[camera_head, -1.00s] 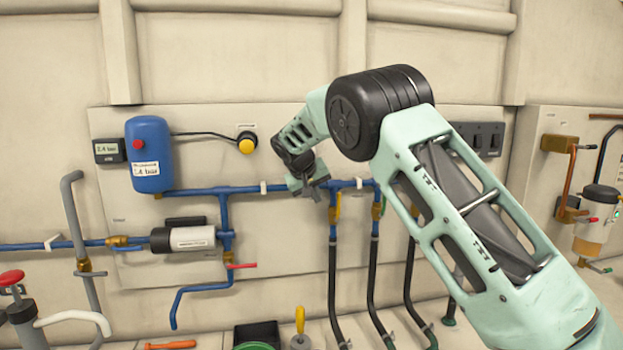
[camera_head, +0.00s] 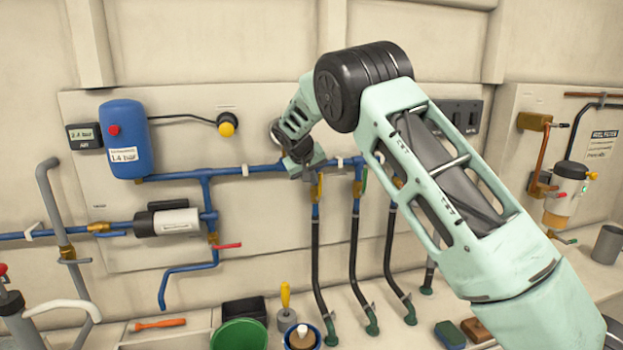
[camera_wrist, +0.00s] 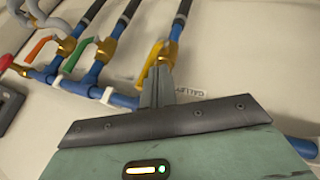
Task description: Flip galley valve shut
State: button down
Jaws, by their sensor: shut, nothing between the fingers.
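The galley valve is a brass body on a blue branch pipe with a yellow lever (camera_head: 320,185). The lever lies roughly along its pipe. The lever (camera_wrist: 149,62) also shows in the wrist view, near a wall label reading "GALLEY" (camera_wrist: 190,92). My gripper (camera_head: 308,172) is at the blue manifold, just above and left of the valve. In the wrist view my gripper (camera_wrist: 158,82) is shut, with its fingers together and empty. The fingertips overlap the valve beside the lever; I cannot tell whether they touch it. They hide part of the valve.
Neighbouring valves have a green lever (camera_wrist: 78,52) and an orange lever (camera_wrist: 38,48). A blue tank (camera_head: 124,140), a pump (camera_head: 166,222) and a red lever (camera_head: 229,246) are left.

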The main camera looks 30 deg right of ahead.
jog(key=shift+d+r, duration=0.1)
jog(key=shift+d, duration=0.2)
jog(key=shift+s+d+y, duration=0.1)
jog(key=shift+y, duration=0.2)
jog(key=s+d+f+m+t+y+b, duration=0.2)
jog(key=d+f+m+t+y+b, duration=0.1)
jog(key=d+y+b, duration=0.6)
jog(key=shift+s+f+m+t+y+b, duration=0.3)
jog(key=shift+t+y+b, duration=0.1)
jog(key=shift+y, duration=0.7)
jog(key=shift+r, duration=0.1)
jog(key=shift+w+a+f+b, duration=0.1)
jog(key=shift+a+f+b, duration=0.05)
jog(key=shift+a+b, duration=0.15)
jog(key=shift+w+a+f+b, duration=0.1)
jog(key=shift+a+f+b, duration=0.05)
jog(key=shift+a, duration=0.25)
